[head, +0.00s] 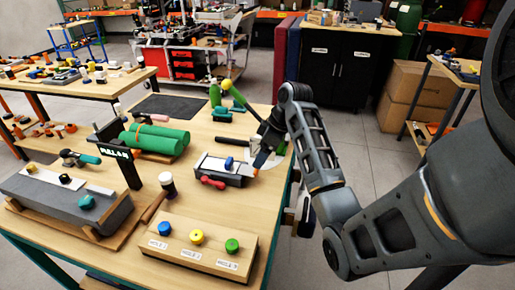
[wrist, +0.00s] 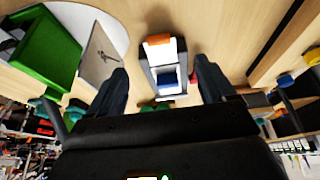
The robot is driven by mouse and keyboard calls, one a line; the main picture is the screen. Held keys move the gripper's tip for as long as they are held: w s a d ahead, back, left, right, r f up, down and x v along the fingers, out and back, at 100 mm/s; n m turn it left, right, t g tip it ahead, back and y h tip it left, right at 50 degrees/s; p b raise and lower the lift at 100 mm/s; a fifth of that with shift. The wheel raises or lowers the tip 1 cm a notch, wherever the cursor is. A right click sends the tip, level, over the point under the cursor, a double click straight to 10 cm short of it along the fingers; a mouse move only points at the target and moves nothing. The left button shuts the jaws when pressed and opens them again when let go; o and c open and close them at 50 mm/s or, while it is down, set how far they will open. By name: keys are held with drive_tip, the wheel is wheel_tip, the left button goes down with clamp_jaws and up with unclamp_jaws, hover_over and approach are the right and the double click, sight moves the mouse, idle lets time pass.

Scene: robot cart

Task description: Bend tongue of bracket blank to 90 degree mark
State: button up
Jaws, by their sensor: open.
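A small grey bending fixture (head: 222,172) with a pale top stands on the bench near my gripper (head: 266,150). In the wrist view, the fixture (wrist: 152,62) lies ahead between my fingers, with a white plate (wrist: 158,52), an orange tip (wrist: 158,39) and a blue piece (wrist: 168,77). I cannot tell which of these is the bracket blank's tongue. My gripper (wrist: 163,88) is open, its dark fingers spread on either side of the view. A pale card (wrist: 101,57) with a dark mark stands left of the fingers; I cannot read a 90 degree mark.
Green cylinders (head: 155,140) lie left of the fixture. A wooden block with blue, yellow and green knobs (head: 197,245) sits at the front. A red piece (head: 212,182) lies by the fixture. A long grey block (head: 60,200) fills the left; a dark mat (head: 170,108) lies behind.

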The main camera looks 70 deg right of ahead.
sight(252, 171)
drive_tip(key=shift+x, duration=3.45)
drive_tip(key=c, duration=1)
drive_tip(key=o, duration=0.4)
drive_tip(key=c, duration=0.3)
drive_tip(key=shift+w+a+r+g+p, duration=0.15)
drive_tip(key=shift+r+g+p, duration=0.15)
drive_tip(key=shift+g+p, duration=0.45)
drive_tip(key=shift+w+d+r+g+p, duration=0.2)
drive_tip(key=shift+g+p, duration=0.25)
drive_tip(key=shift+p, duration=0.6)
